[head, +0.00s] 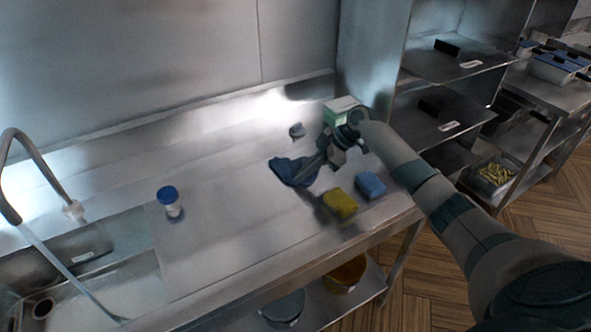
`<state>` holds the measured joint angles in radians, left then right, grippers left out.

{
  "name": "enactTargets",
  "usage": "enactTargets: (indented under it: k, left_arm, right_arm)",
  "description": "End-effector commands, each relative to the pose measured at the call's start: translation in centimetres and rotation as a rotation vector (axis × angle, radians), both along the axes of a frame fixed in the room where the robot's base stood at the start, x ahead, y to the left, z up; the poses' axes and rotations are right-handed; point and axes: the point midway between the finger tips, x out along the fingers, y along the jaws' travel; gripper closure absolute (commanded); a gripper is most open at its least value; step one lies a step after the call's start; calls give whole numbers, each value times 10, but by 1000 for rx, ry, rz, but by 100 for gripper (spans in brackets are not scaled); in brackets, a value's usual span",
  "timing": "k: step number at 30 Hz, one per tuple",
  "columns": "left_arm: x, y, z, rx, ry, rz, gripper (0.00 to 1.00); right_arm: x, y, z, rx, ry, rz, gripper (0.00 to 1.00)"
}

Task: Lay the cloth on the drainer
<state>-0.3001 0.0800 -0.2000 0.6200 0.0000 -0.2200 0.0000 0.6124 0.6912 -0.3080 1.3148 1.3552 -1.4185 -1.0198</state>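A dark blue cloth (284,170) lies crumpled on the steel counter, right of the middle. My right gripper (308,170) reaches it from the right, with its fingers at the cloth's right part. The fingers are small and partly merged with the cloth, so I cannot tell whether they are shut on it. The drainer seems to be the flat steel surface (205,245) beside the sink, left of the cloth; its edges are hard to make out. My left gripper is not in view.
A blue-lidded white jar (170,203) stands between sink (85,295) and cloth. A yellow sponge (340,203) and blue sponge (370,185) lie near the front edge. A green-and-white box (340,108) and small dark object (297,130) are behind. A tap (40,165) rises at left.

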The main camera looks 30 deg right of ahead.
Motion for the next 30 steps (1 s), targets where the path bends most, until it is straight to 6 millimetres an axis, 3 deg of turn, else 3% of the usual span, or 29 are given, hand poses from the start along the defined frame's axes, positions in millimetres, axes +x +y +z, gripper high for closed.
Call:
enactTargets:
  k: [6,11,12,22,30]
  left_arm:
    - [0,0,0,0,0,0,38]
    - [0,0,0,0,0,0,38]
    - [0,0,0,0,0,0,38]
    - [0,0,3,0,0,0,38]
    - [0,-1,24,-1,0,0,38]
  right_arm:
    - [0,0,0,0,0,0,100]
    - [0,0,0,0,0,0,64]
    - [0,0,0,0,0,0,61]
    - [0,0,3,0,0,0,61]
    - [-7,4,24,0,0,0,61]
